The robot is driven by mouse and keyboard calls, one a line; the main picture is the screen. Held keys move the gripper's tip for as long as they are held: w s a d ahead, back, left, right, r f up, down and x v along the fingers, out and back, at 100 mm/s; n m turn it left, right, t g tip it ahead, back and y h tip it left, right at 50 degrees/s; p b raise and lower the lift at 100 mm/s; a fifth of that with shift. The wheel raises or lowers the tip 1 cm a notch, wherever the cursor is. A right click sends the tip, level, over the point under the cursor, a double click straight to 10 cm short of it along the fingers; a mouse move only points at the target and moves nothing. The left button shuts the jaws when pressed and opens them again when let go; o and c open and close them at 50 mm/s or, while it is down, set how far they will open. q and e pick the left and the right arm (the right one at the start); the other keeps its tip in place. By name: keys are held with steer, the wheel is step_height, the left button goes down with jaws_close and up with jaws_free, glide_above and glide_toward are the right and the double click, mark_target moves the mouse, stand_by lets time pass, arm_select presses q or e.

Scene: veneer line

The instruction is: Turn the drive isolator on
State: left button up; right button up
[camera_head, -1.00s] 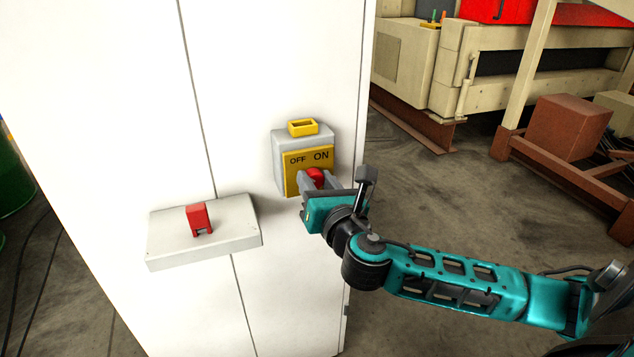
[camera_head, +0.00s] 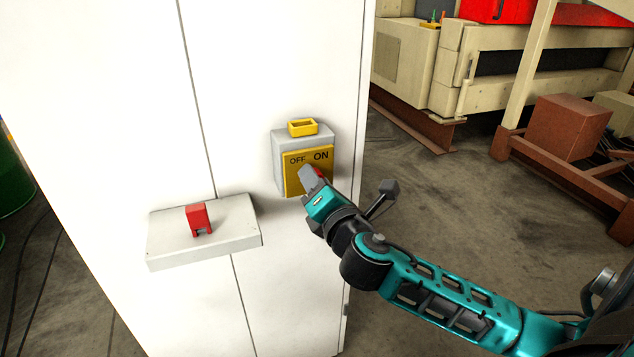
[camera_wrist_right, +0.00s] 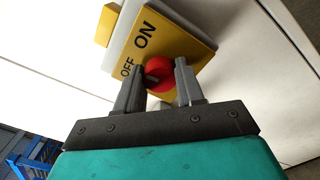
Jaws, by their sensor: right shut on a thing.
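The drive isolator is a grey box (camera_head: 287,146) with a yellow plate (camera_head: 323,163) marked OFF and ON, fixed to the white cabinet's front. Its red knob (camera_wrist_right: 158,73) sits between my right gripper's fingers in the right wrist view, and only a sliver of it shows in the head view. My right gripper (camera_head: 313,174) is shut on the red knob, with its wrist rolled relative to the plate. The knob's exact pointing is hard to tell behind the fingers. My left gripper is not in view.
A yellow bracket (camera_head: 303,127) sits on top of the isolator box. A pale shelf (camera_head: 165,241) with a red block-like piece (camera_head: 199,218) juts from the white cabinet (camera_head: 100,120) at lower left. Beige machinery (camera_head: 440,70) and a brown box (camera_head: 567,133) stand on the floor at right.

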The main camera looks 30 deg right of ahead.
steer(key=m, duration=1)
steer(key=shift+f, duration=0.1)
steer(key=shift+m, duration=0.4)
steer(key=o, duration=1)
steer(key=shift+o, duration=0.2)
steer(key=shift+s, duration=0.15)
steer(key=b+v, duration=0.1)
steer(key=v, duration=1.1)
steer(key=shift+s+a, duration=0.15)
steer(key=shift+s, duration=0.15)
